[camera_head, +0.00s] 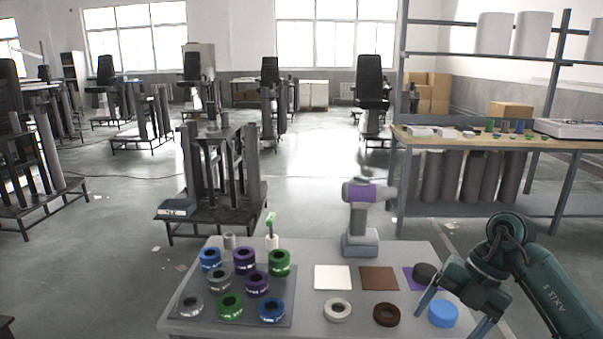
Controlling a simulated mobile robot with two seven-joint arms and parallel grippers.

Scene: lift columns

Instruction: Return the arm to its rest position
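My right arm (552,290) comes in from the right edge, bent at a dark green joint. My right gripper (447,322) points down over the right front of the table (385,255). Its two fingers are spread apart with a gap between them. A blue disc (443,314) shows in that gap, and the fingers appear clear of its sides. Whether the fingertips touch the table cannot be told. My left arm and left gripper are out of view.
A dark mat (190,322) holds several coloured rings. White (332,277), brown (379,278) and purple (412,279) squares lie beside it. A white ring (338,310) and brown ring (387,314) lie in front. A purple-banded device (360,215) stands behind. A shelf bench (500,138) stands back right.

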